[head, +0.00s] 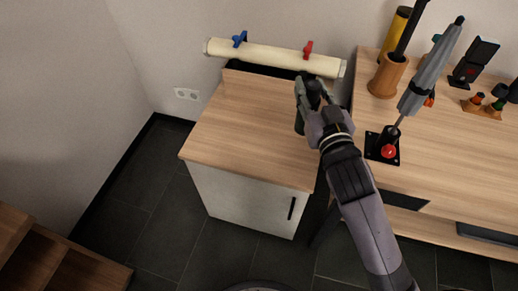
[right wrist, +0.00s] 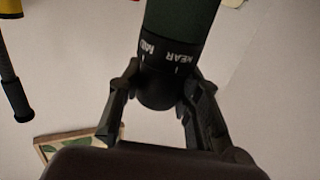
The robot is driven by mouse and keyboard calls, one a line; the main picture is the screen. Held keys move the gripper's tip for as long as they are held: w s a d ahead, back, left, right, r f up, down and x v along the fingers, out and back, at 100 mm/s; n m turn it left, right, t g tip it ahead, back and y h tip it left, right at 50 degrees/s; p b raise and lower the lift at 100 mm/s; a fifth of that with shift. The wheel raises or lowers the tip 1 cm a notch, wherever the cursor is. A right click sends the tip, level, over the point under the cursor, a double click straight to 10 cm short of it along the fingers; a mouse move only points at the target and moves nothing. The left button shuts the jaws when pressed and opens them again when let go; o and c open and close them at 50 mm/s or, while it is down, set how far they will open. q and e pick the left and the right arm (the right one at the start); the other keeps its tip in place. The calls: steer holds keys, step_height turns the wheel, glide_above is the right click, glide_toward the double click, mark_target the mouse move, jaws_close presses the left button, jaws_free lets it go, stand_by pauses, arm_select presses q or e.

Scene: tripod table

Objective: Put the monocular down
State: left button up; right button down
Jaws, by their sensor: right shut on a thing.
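The monocular (right wrist: 180,18) is dark green with a black ring bearing white lettering and a rounded black end. My right gripper (right wrist: 165,85) is shut on it near this black end, with one finger on each side. In the head view, my right gripper (head: 308,92) is over the right part of the low wooden cabinet (head: 235,130). Only a small dark green part of the monocular (head: 299,123) shows below the gripper there. I cannot tell whether it touches the cabinet top. My left gripper is not in view.
A cream tube (head: 270,57) with blue and red clamps lies along the cabinet's back. On the right, a longer table (head: 450,155) bears a grey folded device on a black stand (head: 383,146), a brown cup (head: 388,76) and other items. The cabinet top's left and front are clear.

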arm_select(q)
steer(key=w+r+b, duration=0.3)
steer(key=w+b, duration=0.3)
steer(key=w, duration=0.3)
arm_select(e)
steer(key=w+a+r+n+g+y, duration=0.1)
steer(key=w+a+r+n+y, duration=0.2)
steer(key=w+a, duration=0.6)
arm_select(q)
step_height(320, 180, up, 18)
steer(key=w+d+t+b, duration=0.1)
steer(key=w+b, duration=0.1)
steer(key=b, duration=0.3)
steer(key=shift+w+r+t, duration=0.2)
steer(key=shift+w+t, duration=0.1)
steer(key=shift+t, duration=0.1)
arm_select(e)
step_height(320, 180, down, 20)
steer(key=s+a+y, duration=0.1)
steer(key=shift+s+a, duration=0.15)
steer(key=shift+a, duration=0.05)
arm_select(q)
steer(key=shift+b, duration=0.3)
arm_select(e)
steer(key=shift+f, duration=0.15)
